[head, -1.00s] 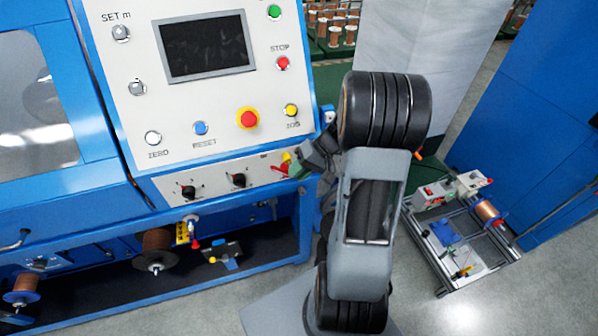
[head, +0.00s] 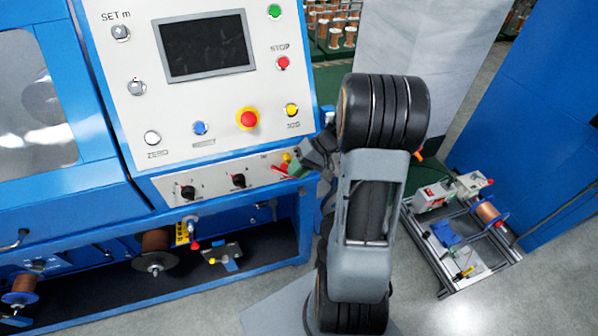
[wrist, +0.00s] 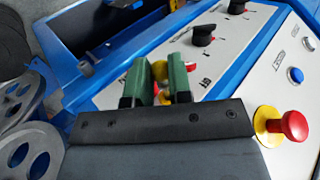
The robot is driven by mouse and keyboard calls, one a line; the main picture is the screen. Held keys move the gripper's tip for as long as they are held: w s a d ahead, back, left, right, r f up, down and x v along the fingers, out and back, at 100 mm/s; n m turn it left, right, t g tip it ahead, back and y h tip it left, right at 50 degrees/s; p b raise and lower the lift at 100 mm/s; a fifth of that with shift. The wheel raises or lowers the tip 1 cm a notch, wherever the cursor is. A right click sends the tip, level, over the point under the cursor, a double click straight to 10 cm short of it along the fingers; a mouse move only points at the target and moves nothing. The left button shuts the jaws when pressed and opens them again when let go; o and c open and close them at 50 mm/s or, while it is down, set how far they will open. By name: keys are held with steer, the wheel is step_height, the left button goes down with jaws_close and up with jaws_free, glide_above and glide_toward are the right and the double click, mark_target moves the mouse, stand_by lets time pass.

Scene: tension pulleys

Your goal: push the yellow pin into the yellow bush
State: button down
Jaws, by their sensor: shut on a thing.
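In the wrist view my gripper (wrist: 158,82) has two green fingers closed on a yellow piece, the yellow pin (wrist: 160,70), in front of the sloping control panel. In the head view my gripper (head: 297,168) is at the right end of the panel's lower strip, beside a small yellow part (head: 287,157) and a red part (head: 281,169). How deep the pin sits is hidden by the fingers.
Two black knobs (head: 238,180) sit on the strip left of my gripper. A red stop button with yellow collar (head: 248,119) is above. Spools (head: 155,252) are in the open bay below. A bench rig (head: 465,240) stands at the right on open floor.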

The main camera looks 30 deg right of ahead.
steer(key=shift+w+d, duration=0.2)
steer(key=shift+w, duration=0.8)
steer(key=shift+w+b, duration=0.25)
steer(key=shift+b, duration=0.05)
steer(key=shift+w+d+r, duration=0.1)
steer(key=shift+w, duration=0.05)
stand_by(0.7)
steer(key=c, duration=1.2)
jaws_free()
steer(key=shift+w, duration=0.15)
steer(key=o, duration=0.5)
steer(key=p+v, duration=0.4)
steer(key=v, duration=0.5)
